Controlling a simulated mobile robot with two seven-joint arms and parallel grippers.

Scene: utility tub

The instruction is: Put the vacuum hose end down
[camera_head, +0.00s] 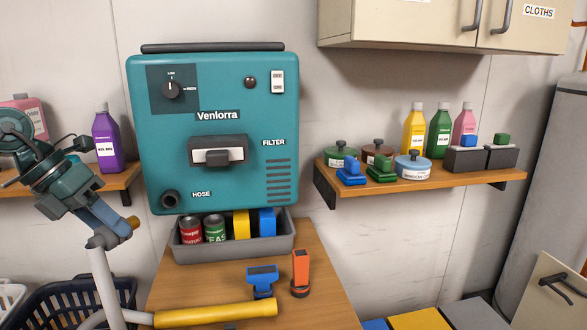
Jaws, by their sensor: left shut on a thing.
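My left gripper (112,220) is at the left, in front of the wall and beside the lower left of the teal vacuum unit (225,120). It is shut on the vacuum hose end (133,222), whose tan tip shows past the blue-grey fingers. Most of the held part is hidden by the fingers. A pale grey hose (103,275) hangs down from there, out of the bottom of the picture. The held end is apart from the unit's round dark HOSE port (170,199), left of and below it. My right gripper is not in view.
A yellow tube (215,315) lies across the front of the wooden table (315,305). A blue tool (262,280) and an orange one (301,272) stand behind it. A grey bin (270,245) holds cans and blocks. A dark basket (55,300) is at lower left.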

